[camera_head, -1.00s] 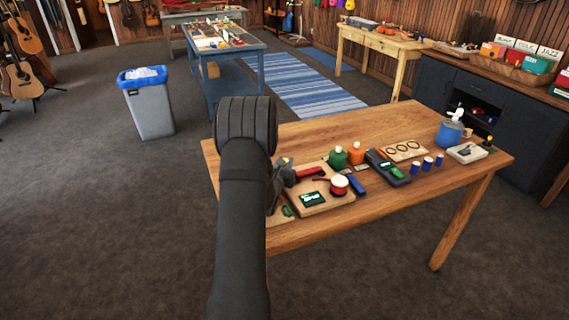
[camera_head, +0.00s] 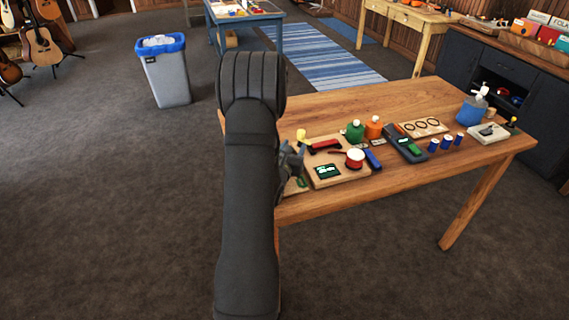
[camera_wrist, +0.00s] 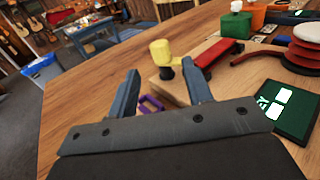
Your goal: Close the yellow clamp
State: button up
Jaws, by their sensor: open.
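The clamp's yellow knob (camera_wrist: 162,52) stands upright on a dark stem above the left edge of a wooden board (camera_wrist: 185,92) in the wrist view. It also shows as a small yellow spot (camera_head: 301,135) just right of my arm in the head view; my arm and gripper hide much around it. My gripper (camera_wrist: 160,68) is open and empty, its fingers either side of the knob in the picture, with the knob seen beyond the fingertips. I cannot tell whether they touch. A red handle (camera_wrist: 213,52) lies right of the knob.
A purple piece (camera_wrist: 151,103) shows between the fingers. A red and white spool (camera_head: 354,158), green bottle (camera_head: 355,131), orange bottle (camera_head: 373,127) and dark meter (camera_head: 403,143) stand to the right. The wooden table (camera_head: 330,208) is bare at its front.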

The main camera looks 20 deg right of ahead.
jog(key=v, duration=0.9)
jog(key=shift+w+d+r, duration=0.15)
jog(key=shift+w, duration=0.2)
jog(key=w+m+g+h, duration=0.1)
jog(key=w+h, duration=0.1)
jog(key=w+r+m+g+h, duration=0.1)
jog(key=w+m+g+h, duration=0.1)
jog(key=w, duration=0.1)
jog(key=shift+w+r+g+h, duration=0.1)
jog(key=shift+r+g+h, duration=0.1)
jog(key=shift+g+h, duration=0.15)
jog(key=w+a+m+g, duration=0.1)
jog(key=w+a+m+g+h, duration=0.1)
jog(key=g, duration=0.1)
jog(key=w+a+m+g, duration=0.1)
jog(key=g, duration=0.1)
jog(key=shift+w+a+f+m, duration=0.15)
jog(key=shift+a+f+m, duration=0.15)
jog(key=shift+f+m, duration=0.1)
jog(key=shift+w+a, duration=0.15)
jog(key=shift+a, duration=0.1)
jog(key=shift+g, duration=0.35)
jog(key=x, duration=1.7)
jog(key=shift+d+r, duration=0.15)
